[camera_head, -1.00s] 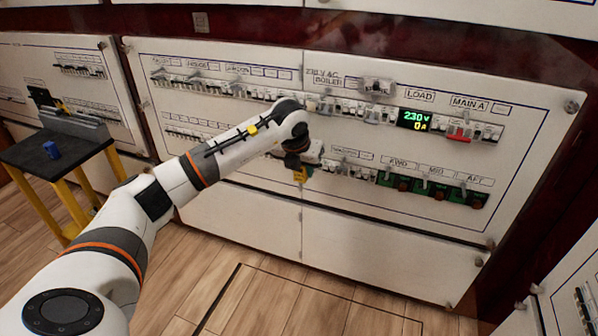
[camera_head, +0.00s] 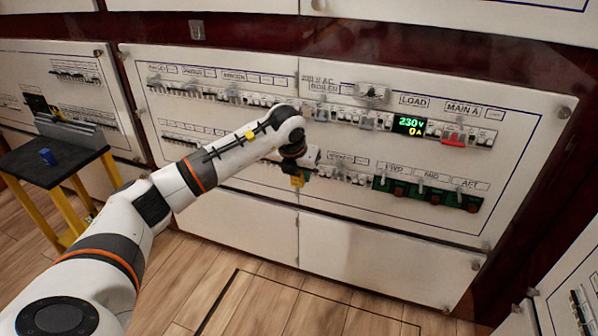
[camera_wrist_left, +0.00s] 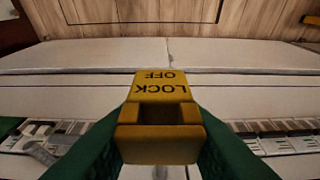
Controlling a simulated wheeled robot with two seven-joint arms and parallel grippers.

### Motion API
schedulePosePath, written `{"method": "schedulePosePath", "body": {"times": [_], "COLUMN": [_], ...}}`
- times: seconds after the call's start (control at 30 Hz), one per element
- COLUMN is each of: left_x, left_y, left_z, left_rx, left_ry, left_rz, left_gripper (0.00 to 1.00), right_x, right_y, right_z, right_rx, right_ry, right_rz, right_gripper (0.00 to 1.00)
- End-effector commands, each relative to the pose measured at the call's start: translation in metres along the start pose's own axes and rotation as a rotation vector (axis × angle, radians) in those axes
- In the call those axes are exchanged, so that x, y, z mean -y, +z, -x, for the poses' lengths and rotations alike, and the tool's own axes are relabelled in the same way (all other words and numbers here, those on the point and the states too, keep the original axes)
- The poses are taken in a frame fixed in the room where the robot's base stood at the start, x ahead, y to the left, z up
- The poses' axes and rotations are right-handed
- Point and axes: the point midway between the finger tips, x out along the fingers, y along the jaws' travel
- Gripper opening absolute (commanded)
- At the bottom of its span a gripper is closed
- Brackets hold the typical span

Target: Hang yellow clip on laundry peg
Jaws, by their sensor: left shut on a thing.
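My left gripper (camera_head: 298,172) is in front of the lower breaker row, near the panel's middle seam. It is shut on the yellow clip (camera_head: 297,181). In the left wrist view the clip (camera_wrist_left: 161,88) sits between my two green fingers and reads "LOCK OFF", upside down. The label (camera_head: 343,160) just right of the gripper is too blurred to read, so I cannot tell which peg is the laundry one. My wrist hides part of the lower row. I cannot tell whether the clip touches the panel. My right gripper is not in view.
The white panel (camera_head: 240,215) holds two breaker rows, with a lit display (camera_head: 409,126) and a red switch (camera_head: 453,139) at upper right. Green modules (camera_head: 430,192) sit at lower right. A dark table (camera_head: 70,155) with a blue block (camera_head: 47,157) stands at left. The wooden floor in front is clear.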

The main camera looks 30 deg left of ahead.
Motion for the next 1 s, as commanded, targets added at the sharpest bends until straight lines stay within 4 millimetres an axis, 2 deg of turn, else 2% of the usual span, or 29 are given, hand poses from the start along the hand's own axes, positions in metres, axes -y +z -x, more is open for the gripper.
{"method": "schedulePosePath", "body": {"times": [1.0], "left_x": [0.0000], "left_y": [-0.0002], "left_z": [0.0008], "left_rx": [0.001], "left_ry": [-0.001], "left_rz": [0.000], "left_gripper": [0.09], "right_x": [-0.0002], "right_y": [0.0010], "right_z": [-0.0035], "right_rx": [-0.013], "right_ry": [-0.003], "right_rz": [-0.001], "right_gripper": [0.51]}}
